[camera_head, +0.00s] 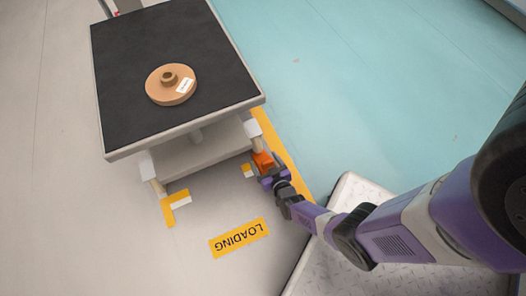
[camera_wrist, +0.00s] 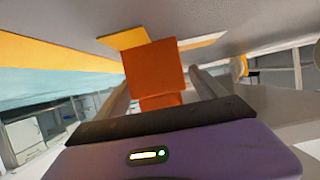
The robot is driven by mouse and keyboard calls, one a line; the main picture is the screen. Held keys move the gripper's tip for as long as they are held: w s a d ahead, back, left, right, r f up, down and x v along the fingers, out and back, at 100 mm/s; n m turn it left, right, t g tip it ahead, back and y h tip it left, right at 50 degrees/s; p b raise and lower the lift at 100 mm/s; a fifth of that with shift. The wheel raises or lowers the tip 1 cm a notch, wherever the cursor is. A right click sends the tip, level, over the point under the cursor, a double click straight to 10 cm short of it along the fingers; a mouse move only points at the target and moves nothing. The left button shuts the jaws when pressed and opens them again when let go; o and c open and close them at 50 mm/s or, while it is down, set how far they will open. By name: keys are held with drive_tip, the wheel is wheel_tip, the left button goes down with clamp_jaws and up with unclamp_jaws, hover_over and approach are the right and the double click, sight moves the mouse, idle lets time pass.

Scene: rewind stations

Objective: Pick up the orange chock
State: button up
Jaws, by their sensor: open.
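The orange chock (camera_head: 262,159) sits low by the near right leg of the black-topped cart (camera_head: 128,73), on the floor near yellow corner tape. In the wrist view the orange chock (camera_wrist: 155,70) shows as a block straight ahead. My gripper (camera_head: 270,175) is right at the chock, reaching in from the lower right. In the wrist view my gripper (camera_wrist: 160,92) has its two fingers apart, one on each side of the chock. I cannot tell whether either finger touches it.
A tan round spool (camera_head: 160,88) with a white label lies on the cart top. Yellow tape marks and a LOADING sign (camera_head: 239,238) lie on the floor. A metal tread plate (camera_head: 345,190) is at the lower right. The teal floor (camera_head: 400,80) at the upper right is clear.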

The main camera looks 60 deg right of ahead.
drive_tip(key=shift+r, duration=0.1)
clamp_jaws()
drive_tip(key=shift+r, duration=0.1)
